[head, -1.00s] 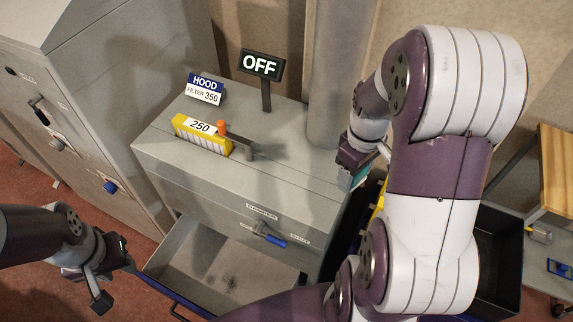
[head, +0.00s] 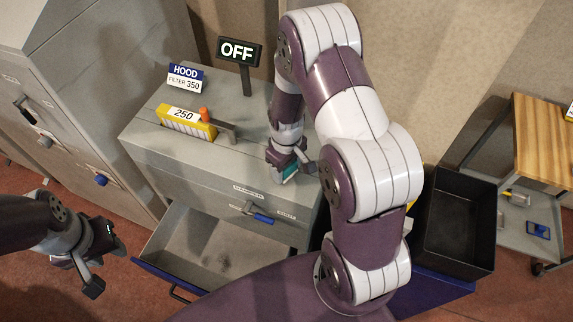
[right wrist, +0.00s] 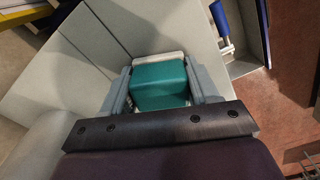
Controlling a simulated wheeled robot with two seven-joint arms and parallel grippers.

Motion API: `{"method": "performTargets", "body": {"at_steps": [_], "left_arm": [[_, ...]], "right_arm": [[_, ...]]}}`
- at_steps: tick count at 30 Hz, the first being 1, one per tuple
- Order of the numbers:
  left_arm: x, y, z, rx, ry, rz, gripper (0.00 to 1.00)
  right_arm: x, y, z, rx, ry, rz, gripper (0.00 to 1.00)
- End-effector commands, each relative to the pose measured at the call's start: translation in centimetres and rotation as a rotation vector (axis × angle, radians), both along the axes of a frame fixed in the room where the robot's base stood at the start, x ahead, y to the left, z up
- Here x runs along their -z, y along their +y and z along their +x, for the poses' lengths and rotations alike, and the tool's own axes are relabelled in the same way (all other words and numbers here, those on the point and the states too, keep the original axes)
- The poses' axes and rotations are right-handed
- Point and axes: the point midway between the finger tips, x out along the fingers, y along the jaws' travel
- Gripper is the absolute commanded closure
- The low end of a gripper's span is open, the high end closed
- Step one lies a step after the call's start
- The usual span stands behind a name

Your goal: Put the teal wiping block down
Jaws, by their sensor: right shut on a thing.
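The teal wiping block (right wrist: 160,84) sits between the two fingers of my right gripper (right wrist: 159,92) in the right wrist view, with a pale layer at its far end. In the head view the teal block (head: 290,173) shows only in part below my right gripper (head: 292,167), at the front right part of the grey cabinet's top (head: 240,150). I cannot tell whether it touches the surface. My left gripper (head: 107,268) is open and empty, left of the open drawer.
The cabinet's front drawer (head: 205,245) is pulled out, with a dark smudge inside. A yellow filter (head: 187,122) marked 250, a HOOD sign (head: 185,78) and an OFF display (head: 239,51) stand on the cabinet. A black bin (head: 455,220) and wooden-topped cart (head: 545,140) are at right.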

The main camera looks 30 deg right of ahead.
Motion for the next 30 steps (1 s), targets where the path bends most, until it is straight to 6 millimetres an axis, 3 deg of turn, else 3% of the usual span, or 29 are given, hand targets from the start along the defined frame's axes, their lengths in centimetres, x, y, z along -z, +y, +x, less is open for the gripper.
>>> {"method": "performTargets", "body": {"at_steps": [4,5,6,7,19,30], "left_arm": [[0.3,0.0,0.0,0.000,0.000,0.000,0.61],[0.2,0.0,0.0,0.000,0.000,0.000,0.61],[0.2,0.0,0.0,0.000,0.000,0.000,0.61],[0.2,0.0,0.0,0.000,0.000,0.000,0.61],[0.3,0.0,0.0,0.000,0.000,0.000,0.61],[2.2,0.0,0.0,0.000,0.000,0.000,0.61]], "right_arm": [[0.4,0.0,0.0,0.000,0.000,0.000,0.69],[0.3,0.0,0.0,0.000,0.000,0.000,0.34],[0.3,0.0,0.0,0.000,0.000,0.000,0.21],[0.3,0.0,0.0,0.000,0.000,0.000,0.15],[-0.7,0.0,0.1,0.000,-0.002,0.000,0.15],[-9.0,0.0,0.1,0.000,-0.004,-0.001,0.15]]}}
